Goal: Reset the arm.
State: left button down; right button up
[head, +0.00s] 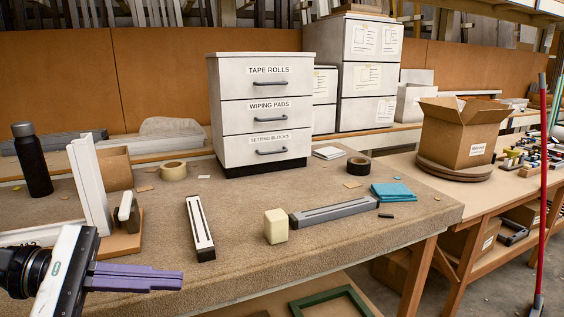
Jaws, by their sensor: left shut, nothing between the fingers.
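My left gripper (178,280) comes in from the lower left above the front of the workbench. Its purple fingers are together, with nothing between them, and point right. Part of my left arm (62,275), white and black, shows behind the fingers. My right gripper is not in view. I cannot make out a fly press or its arm in this view.
The brown bench (350,235) bears a white three-drawer cabinet (235,115), all drawers shut. A white slotted bar (200,228), a cream block (276,226), a grey slotted bar (335,212) and blue pads (393,192) lie in front. A black bottle (32,160) stands left.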

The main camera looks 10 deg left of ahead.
pick_arm(q)
notch_tip(320, 180, down, 22)
jog(key=w+a+m+t+y, duration=0.2)
jog(key=m+t+y, duration=0.75)
jog(key=m, duration=2.55)
jog(key=s+d+f+n+g+y, duration=0.1)
jog(key=s+d+f+n+g, duration=0.2)
jog(key=s+f+n, duration=0.5)
jog(key=s+d+f+n+g+y, duration=0.1)
jog(key=s+d+f+n+g, duration=0.2)
jog(key=s+d+f+n, duration=0.2)
jog(key=s+f+n, duration=0.3)
jog(key=f+n, duration=0.1)
jog(key=f, duration=0.3)
jog(key=shift+f, duration=0.2)
jog(key=shift+d+g, duration=0.1)
jog(key=shift+g, duration=0.15)
